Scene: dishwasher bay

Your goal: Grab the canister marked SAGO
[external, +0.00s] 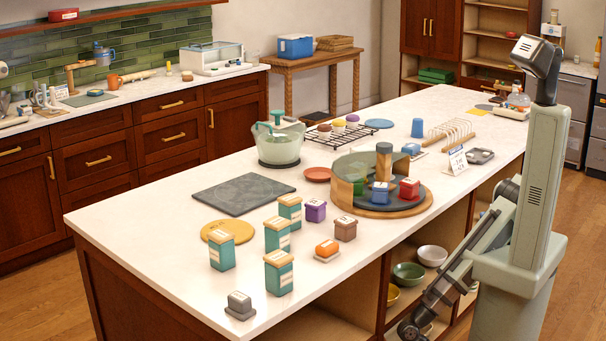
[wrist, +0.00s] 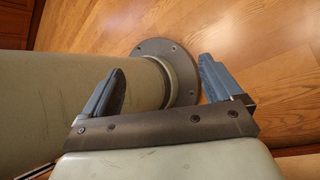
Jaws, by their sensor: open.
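Several teal canisters with wooden lids and pale labels stand at the near left of the white island: one at the left (external: 222,252), one at the front (external: 279,274), one in the middle (external: 277,236) and one at the back (external: 290,211). Their label text is too small to read, so I cannot tell which is marked SAGO. My gripper (wrist: 158,88) is open and empty in the wrist view, with two blue-grey fingers apart above the wooden floor. It is away from the canisters. In the external view my arm hangs folded at the right, beside the island.
A round wooden turntable (external: 372,211) with a curved wall holds several small jars. Purple (external: 315,210) and brown (external: 345,229) jars, an orange item (external: 327,249) and a grey block (external: 240,305) stand near the canisters. A dark slab (external: 243,194) lies behind them.

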